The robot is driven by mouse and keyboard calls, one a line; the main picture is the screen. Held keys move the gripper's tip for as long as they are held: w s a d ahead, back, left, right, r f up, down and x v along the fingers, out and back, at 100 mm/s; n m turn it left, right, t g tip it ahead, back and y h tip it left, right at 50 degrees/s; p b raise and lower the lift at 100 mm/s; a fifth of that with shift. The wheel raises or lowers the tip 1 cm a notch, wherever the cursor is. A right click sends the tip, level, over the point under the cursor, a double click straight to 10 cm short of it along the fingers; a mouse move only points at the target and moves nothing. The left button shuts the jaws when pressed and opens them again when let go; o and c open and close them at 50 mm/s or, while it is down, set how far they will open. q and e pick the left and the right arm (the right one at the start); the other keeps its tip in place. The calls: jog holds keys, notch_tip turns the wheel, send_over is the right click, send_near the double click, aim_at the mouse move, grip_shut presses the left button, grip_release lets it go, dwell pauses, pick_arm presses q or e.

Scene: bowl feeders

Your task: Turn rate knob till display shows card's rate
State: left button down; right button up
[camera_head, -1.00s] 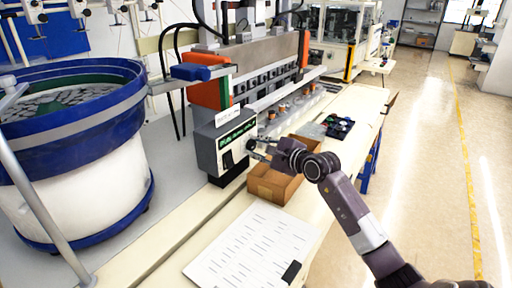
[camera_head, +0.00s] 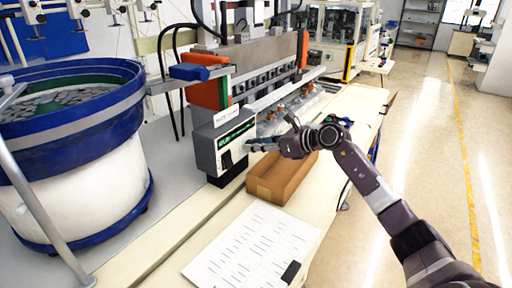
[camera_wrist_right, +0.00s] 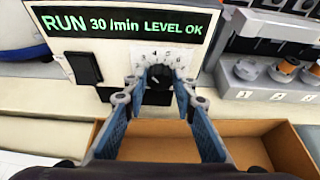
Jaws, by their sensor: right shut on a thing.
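The feeder control box (camera_head: 208,150) stands at the table's back edge. Its display (camera_wrist_right: 125,24) reads "RUN 30 /min LEVEL OK" in green in the right wrist view. Below it is the black rate knob (camera_wrist_right: 160,74) on a white dial plate with numbers. My right gripper (camera_wrist_right: 160,90) has its fingers on either side of the knob, shut on it. In the head view my right gripper (camera_head: 256,146) reaches the box front and hides the knob. A white sheet (camera_head: 245,245) with printed lines lies in front; I cannot read it or tell whether it is the card. My left gripper is not in view.
An open cardboard box (camera_head: 275,190) sits just below my right gripper. A black rocker switch (camera_wrist_right: 83,68) is left of the knob. A blue-rimmed bowl feeder (camera_head: 75,150) stands at left. A small black object (camera_head: 291,271) lies on the sheet's corner.

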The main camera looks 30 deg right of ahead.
jog(key=shift+w+d+f+m+g+y+b, duration=0.1)
jog(key=shift+d+f+m+y+b, duration=0.1)
jog(key=shift+m+y+b, duration=1.25)
jog(key=shift+w+d+f+m+g+y+b, duration=0.15)
jog(key=shift+m+y+b, duration=0.45)
jog(key=shift+m, duration=1.6)
jog(key=shift+d+f+m+g+y+b, duration=0.2)
jog(key=shift+m+y+b, duration=0.6)
jog(key=shift+m+y, duration=0.75)
jog(key=shift+m+t, duration=0.25)
jog(key=shift+m, duration=0.15)
jog(key=shift+h, duration=0.3)
jog(key=o, duration=1.1)
jog(key=shift+o, duration=0.3)
